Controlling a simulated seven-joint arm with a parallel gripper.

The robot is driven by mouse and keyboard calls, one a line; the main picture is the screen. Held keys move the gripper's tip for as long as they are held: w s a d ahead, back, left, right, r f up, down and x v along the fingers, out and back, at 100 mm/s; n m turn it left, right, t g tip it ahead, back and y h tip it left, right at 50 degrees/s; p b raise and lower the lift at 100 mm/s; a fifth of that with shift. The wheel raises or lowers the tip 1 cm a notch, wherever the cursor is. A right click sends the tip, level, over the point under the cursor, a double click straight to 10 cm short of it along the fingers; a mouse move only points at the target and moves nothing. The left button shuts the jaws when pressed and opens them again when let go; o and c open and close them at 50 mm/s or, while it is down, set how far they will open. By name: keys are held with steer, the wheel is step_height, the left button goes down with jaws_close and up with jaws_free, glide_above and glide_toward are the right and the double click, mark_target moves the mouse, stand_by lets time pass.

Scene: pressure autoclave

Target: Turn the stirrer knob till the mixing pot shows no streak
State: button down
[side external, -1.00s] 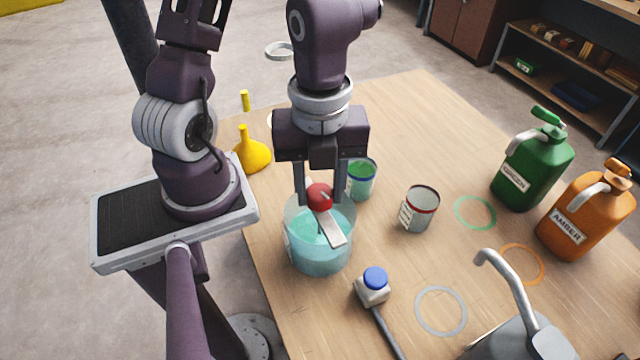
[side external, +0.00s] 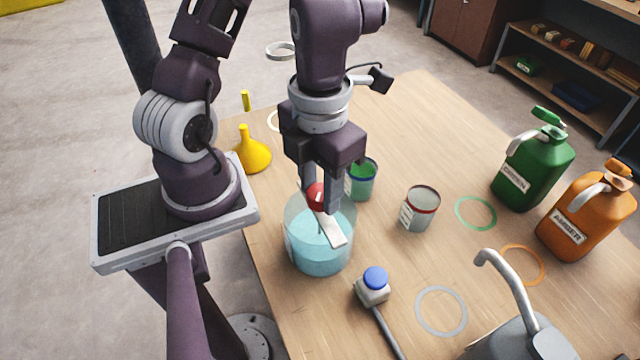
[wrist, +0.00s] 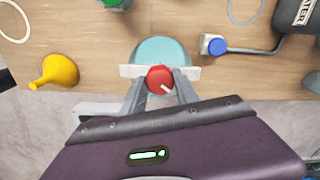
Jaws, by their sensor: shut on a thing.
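The mixing pot (side external: 320,257) is a clear vessel of pale blue liquid near the table's left edge. The liquid looks an even blue, and I see no streak in the part that shows. A light bar (side external: 331,232) lies across its top and carries the red stirrer knob (side external: 316,197). My gripper (side external: 322,205) is above the pot with its fingers shut on the knob. In the wrist view the knob (wrist: 159,79), with a white mark, sits between the two fingertips. The liquid (wrist: 162,50) also looks plain blue there; the bar, knob and fingers hide its near part.
A green-filled beaker (side external: 361,181) stands close behind the pot. Green (side external: 533,165) and amber (side external: 587,212) jugs stand at right, a yellow funnel (side external: 252,153) at left.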

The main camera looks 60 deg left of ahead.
mark_target(320, 191)
steer(key=m, duration=0.6)
steer(key=shift+m, duration=0.3)
steer(key=m, duration=1.2)
steer(key=shift+m, duration=0.3)
steer(key=m, duration=0.6)
steer(key=shift+m, duration=0.3)
steer(key=c, duration=0.9)
jaws_free()
step_height(320, 191, up, 7)
steer(key=shift+r, duration=0.1)
